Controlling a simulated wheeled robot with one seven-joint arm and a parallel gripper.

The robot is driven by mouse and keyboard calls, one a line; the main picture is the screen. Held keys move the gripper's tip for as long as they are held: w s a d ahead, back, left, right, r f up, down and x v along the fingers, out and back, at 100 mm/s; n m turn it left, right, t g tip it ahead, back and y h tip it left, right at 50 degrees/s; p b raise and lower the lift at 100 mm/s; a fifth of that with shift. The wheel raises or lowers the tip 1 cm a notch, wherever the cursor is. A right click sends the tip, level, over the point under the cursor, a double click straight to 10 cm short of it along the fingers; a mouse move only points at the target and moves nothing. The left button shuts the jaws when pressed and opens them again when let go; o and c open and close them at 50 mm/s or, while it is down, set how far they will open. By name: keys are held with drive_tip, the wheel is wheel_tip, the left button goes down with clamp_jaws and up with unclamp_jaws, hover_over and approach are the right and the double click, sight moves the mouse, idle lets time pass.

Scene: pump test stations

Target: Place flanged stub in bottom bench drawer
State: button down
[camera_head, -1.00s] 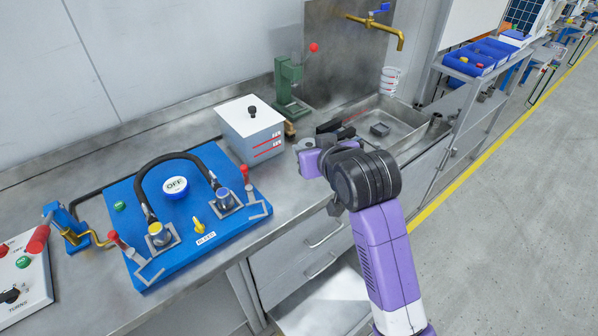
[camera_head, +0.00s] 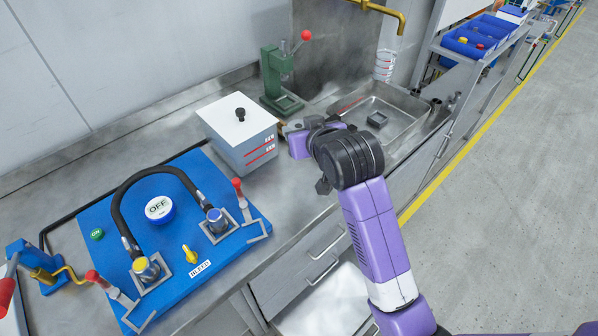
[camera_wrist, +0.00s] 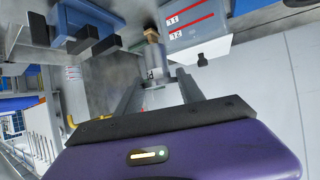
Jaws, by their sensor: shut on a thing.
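In the wrist view a grey cylindrical stub with a brass end (camera_wrist: 153,58) sits between the two fingers of my gripper (camera_wrist: 158,84). My gripper is shut on it. In the head view my wrist (camera_head: 346,158) is above the worktop, between the grey box and the sink, and largely hides the fingers and the stub. The bench front below shows drawer fronts with bar handles (camera_head: 322,270). A pale flat surface (camera_head: 330,303) juts out under them; it looks like the pulled-out bottom drawer, partly behind my arm.
A grey box with a black knob (camera_head: 238,130) stands left of my gripper. A green press with a red ball lever (camera_head: 278,75) and a sink (camera_head: 405,120) lie behind. A blue pump board (camera_head: 165,225) fills the left worktop. The floor at right is clear.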

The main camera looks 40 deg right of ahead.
wheel_tip(320, 180, down, 15)
drive_tip(key=shift+r, duration=0.15)
idle(0.4)
drive_tip(key=shift+f, duration=0.2)
drive_tip(key=c, duration=0.7)
unclamp_jaws()
